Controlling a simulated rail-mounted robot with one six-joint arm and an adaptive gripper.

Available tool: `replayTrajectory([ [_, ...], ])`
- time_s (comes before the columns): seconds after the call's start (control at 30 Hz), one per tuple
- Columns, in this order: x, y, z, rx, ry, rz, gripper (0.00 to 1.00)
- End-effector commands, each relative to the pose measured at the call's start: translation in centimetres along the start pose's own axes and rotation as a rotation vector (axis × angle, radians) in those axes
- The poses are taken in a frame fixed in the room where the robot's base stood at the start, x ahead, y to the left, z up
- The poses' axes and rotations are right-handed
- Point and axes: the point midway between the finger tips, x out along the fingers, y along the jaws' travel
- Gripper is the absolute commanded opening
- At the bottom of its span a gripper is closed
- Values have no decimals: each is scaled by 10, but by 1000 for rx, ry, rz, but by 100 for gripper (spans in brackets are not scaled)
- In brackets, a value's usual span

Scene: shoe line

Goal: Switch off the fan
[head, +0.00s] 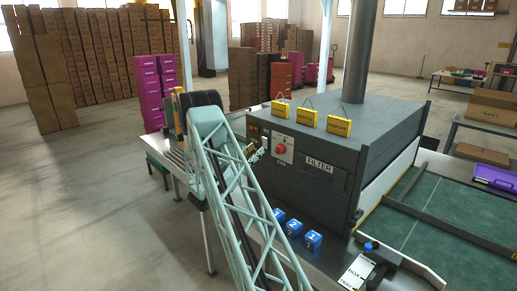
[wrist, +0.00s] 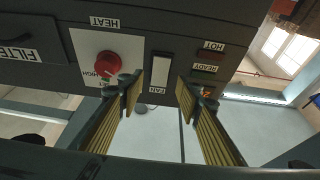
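The fan switch (wrist: 161,70) is a pale upright rocker in a dark frame on the grey machine's panel, with a FAN label beside it in the upside-down wrist view. Which way the rocker is tipped I cannot tell. My gripper (wrist: 160,92) is open and empty, its ridged yellow fingers pointing at the panel, one on each side of the switch. Whether it touches the panel I cannot tell. In the head view my gripper (head: 257,154) is at the machine's near left face, partly hidden by my arm.
A red HEAT knob (wrist: 93,66) on a white plate is beside the switch; it also shows in the head view (head: 280,150). HOT and READY lamps (wrist: 207,68) are on the other side. Blue numbered cubes (head: 294,228) stand on the bench. Yellow tags (head: 309,117) stand on the machine.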

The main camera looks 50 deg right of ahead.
Motion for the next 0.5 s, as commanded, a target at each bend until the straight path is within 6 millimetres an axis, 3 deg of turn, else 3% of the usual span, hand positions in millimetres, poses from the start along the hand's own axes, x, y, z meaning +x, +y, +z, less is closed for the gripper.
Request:
replayTrajectory([
  [0.2, -34, -1, -1, 0, 1, -2, 32],
  [0.5, -66, 0, 0, 0, 0, 0, 32],
])
